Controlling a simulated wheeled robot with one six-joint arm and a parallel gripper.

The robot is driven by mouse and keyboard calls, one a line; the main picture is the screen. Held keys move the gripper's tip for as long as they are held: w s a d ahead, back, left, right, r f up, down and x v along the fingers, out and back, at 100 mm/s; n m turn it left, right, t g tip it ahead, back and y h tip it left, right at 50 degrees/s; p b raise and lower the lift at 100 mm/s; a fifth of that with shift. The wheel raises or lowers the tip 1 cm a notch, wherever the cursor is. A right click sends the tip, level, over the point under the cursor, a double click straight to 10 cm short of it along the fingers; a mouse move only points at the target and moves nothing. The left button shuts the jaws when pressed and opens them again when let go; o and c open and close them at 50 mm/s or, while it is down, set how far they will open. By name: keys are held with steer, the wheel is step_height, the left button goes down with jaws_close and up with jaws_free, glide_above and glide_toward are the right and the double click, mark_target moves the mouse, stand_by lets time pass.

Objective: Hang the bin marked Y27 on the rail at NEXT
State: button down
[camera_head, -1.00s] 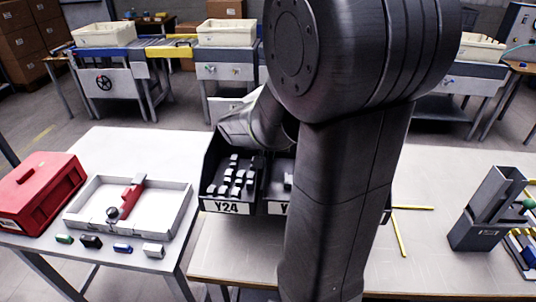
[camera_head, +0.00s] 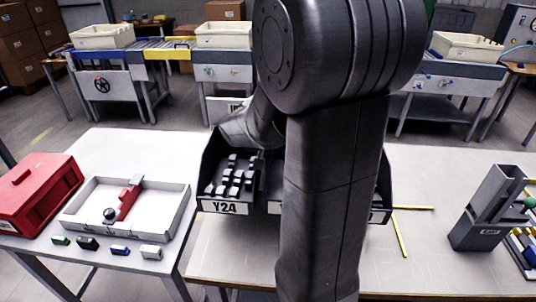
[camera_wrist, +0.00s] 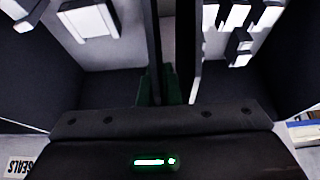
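At the right end of the row a bin edge with a partial white label (camera_head: 380,216) shows. No Y27 mark is readable. My gripper (camera_wrist: 161,86) shows green fingers low between the dark walls of two neighbouring bins, a left bin (camera_wrist: 38,85) and a right bin (camera_wrist: 285,70). Whether it grips a wall is unclear. I cannot make out the rail or a NEXT mark.
A white tray (camera_head: 75,228) with a red tool and a red box (camera_head: 35,190) sit on the left table. A grey upright holder (camera_head: 485,215) stands at the right. Yellow strips (camera_head: 400,235) mark the table.

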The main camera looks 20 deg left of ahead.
steer(key=shift+f+b, duration=0.3)
steer(key=shift+b, duration=0.2)
stand_by(0.3)
steer(key=c, duration=1.6)
jaws_free()
steer(key=shift+o, duration=0.2)
steer(key=shift+r, duration=0.1)
steer(key=v, duration=1.3)
steer(key=shift+s+d+r+b, duration=0.1)
steer(key=shift+s+r+b, duration=0.1)
steer(key=shift+r+b, duration=0.1)
steer(key=shift+r, duration=0.1)
